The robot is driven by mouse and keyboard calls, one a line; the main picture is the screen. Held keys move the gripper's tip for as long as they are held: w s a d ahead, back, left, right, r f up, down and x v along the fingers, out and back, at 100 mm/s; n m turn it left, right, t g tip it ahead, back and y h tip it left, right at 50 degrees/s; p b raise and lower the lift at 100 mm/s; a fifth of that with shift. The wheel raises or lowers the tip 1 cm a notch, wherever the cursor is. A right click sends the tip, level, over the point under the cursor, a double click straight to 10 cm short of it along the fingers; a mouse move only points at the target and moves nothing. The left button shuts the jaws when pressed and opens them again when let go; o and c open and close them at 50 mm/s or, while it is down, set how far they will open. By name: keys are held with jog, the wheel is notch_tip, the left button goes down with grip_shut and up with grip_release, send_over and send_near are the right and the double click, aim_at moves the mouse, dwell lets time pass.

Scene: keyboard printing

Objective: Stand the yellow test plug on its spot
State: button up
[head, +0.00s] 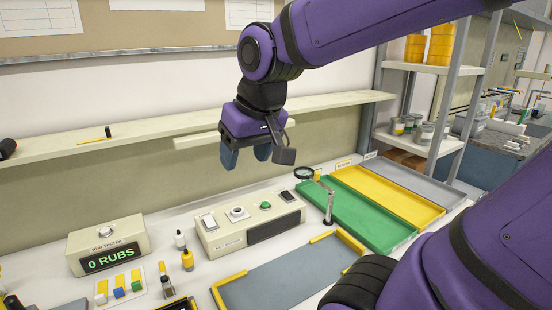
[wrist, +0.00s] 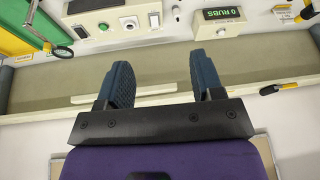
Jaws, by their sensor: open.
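My gripper (head: 245,157) is open and empty, with its fingers pointing down above the back of the bench. Its two blue fingers stand wide apart in the wrist view (wrist: 162,68). I cannot tell for sure which thing is the yellow test plug. Several small yellow-topped pieces with white, blue and green lower parts stand on a white card (head: 110,301) at lower left. The plug's spot is not clearly identifiable.
The rub tester (head: 107,247) reads "0 RUBS". A grey mat (head: 275,285) with yellow corner pieces lies in front. Green (head: 350,214), yellow (head: 392,196) and grey trays lie right. A magnifier (head: 328,205) stands by the green tray. A shelf (head: 150,133) runs behind my gripper.

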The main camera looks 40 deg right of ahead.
jog(key=s+n, duration=0.1)
jog(key=s, duration=0.6)
jog(key=shift+d+r+t, duration=0.4)
jog(key=shift+r, duration=0.05)
